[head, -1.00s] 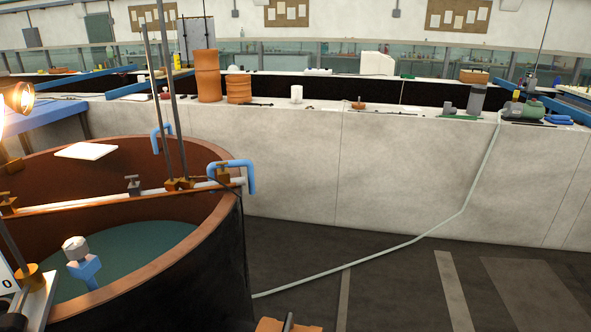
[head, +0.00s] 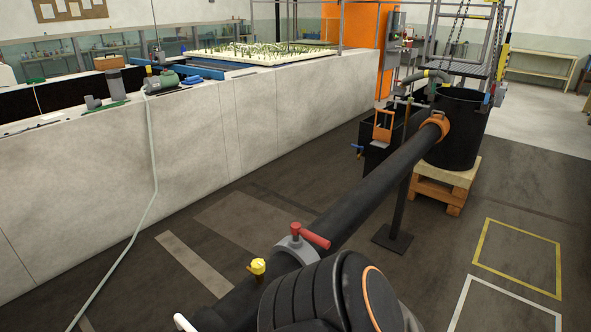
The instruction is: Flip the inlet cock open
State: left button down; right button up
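A red-handled cock (head: 312,236) sits on a grey collar around a thick black pipe (head: 375,190). Its red handle lies roughly across the pipe and points to the right. A yellow-capped fitting (head: 258,267) stands beside the pipe, left of the cock. A small blue-handled tap (head: 357,148) shows on a black box farther back. I cannot tell from labels which one is the inlet cock. A dark rounded part with an orange ring, likely my arm, fills the bottom middle, near the red handle and hiding some pipe. Neither gripper can be made out.
The pipe runs to a black tank (head: 458,130) on a wooden pallet (head: 446,186). A stand (head: 397,205) holds the pipe up. A long pale wall (head: 190,150) runs along the left, with a hose (head: 152,190) down it. Floor at the right is free.

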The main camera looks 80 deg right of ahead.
aim_at(297, 230)
jog(key=z, duration=2.7)
